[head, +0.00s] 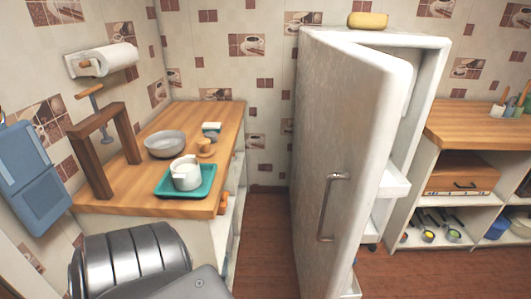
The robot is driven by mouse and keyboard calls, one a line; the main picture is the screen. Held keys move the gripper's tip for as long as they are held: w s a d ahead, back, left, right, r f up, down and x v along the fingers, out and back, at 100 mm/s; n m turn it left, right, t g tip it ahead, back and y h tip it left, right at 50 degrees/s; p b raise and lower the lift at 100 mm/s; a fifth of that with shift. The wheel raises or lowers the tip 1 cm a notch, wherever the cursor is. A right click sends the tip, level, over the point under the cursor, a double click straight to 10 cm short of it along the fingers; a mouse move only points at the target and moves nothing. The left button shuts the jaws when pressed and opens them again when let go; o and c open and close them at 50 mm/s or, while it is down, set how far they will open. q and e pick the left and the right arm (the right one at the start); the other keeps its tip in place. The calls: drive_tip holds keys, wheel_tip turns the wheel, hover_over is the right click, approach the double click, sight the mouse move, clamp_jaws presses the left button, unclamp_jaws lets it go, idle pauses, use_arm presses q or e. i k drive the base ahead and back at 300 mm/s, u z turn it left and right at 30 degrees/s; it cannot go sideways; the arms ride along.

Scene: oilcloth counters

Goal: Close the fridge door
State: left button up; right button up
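The white fridge (430,85) stands at the back, right of the middle. Its door (338,120) stands open and swings out towards me, its outer face turned to the left. A long metal handle (327,205) is on the door near its free edge. White door bins (394,184) show past that edge on the right. The door hides most of the fridge inside. Neither of my grippers shows in the head view.
A wooden counter (140,200) on the left holds a teal tray (206,190) with a white pot (186,175), and a grey bowl (165,144). A shelf unit (478,122) stands right of the fridge. Bare floor (265,235) lies between left counter and door.

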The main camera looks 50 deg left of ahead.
sight(357, 96)
drive_tip(key=u, duration=1.2)
drive_tip(key=i, duration=0.5)
drive_tip(key=z, duration=1.65)
drive_tip(key=k, duration=0.9)
drive_tip(key=u, duration=1.45)
